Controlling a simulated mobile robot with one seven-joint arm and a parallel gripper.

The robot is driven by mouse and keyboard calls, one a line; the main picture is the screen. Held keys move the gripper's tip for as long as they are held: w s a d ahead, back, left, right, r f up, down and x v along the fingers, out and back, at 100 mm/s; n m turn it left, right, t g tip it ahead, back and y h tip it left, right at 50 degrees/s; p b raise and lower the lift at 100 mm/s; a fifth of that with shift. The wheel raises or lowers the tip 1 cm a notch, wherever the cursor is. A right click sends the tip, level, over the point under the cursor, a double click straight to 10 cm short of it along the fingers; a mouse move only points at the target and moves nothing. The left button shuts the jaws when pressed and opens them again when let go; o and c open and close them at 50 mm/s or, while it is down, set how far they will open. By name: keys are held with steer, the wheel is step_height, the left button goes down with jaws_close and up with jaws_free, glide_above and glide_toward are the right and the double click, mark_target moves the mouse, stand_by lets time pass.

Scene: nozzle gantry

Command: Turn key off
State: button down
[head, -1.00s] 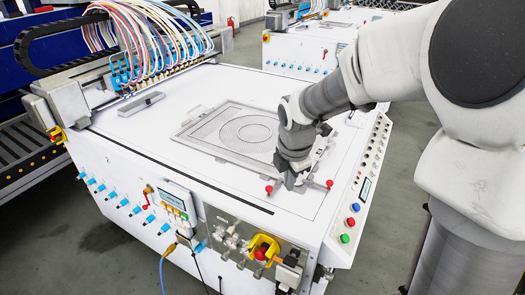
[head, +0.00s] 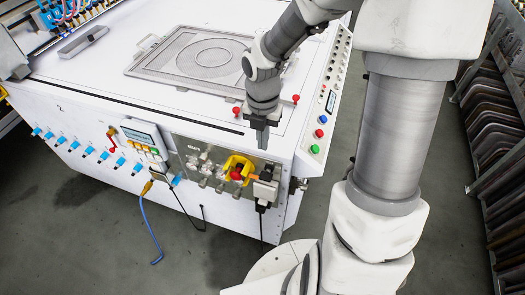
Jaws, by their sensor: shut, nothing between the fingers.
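The white machine's front face (head: 100,170) carries a small red key-like handle (head: 111,139) just left of the display box. A red knob on a yellow plate (head: 237,171) sits further right on the metal panel; I cannot tell for sure which of the two is the key. My gripper (head: 262,146) points down, shut and empty, at the machine's front edge, above and slightly right of the red knob. It appears apart from both red parts. Its exact distance from the front face cannot be judged.
A display box (head: 143,138) and several blue fittings line the front face. A metal frame (head: 155,68) lies on the tabletop. A blue hose (head: 150,225) hangs down. The floor in front is clear.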

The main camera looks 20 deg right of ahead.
mark_target(261, 175)
step_height(261, 175, down, 13)
steer(key=b, duration=0.4)
steer(key=shift+r, duration=0.2)
steer(key=shift+w+a+f+g+h, duration=0.1)
steer(key=shift+w+a+g+h, duration=0.2)
steer(key=shift+g+h, duration=0.4)
steer(key=shift+w+a+f+g+h+p, duration=0.1)
steer(key=shift+a+g+h+p, duration=0.1)
steer(key=shift+g+h+p, duration=0.3)
steer(key=shift+a+f+g+h+p, duration=0.1)
steer(key=shift+a+g+h+p, duration=0.2)
steer(key=shift+h, duration=0.4)
steer(key=g+h, duration=0.1)
steer(key=f+h+p, duration=0.1)
steer(key=g+h, duration=0.1)
steer(key=shift+w+a+f+g+h, duration=0.2)
steer(key=shift+w+g+h, duration=0.1)
steer(key=shift+h, duration=0.1)
steer(key=shift+f, duration=0.15)
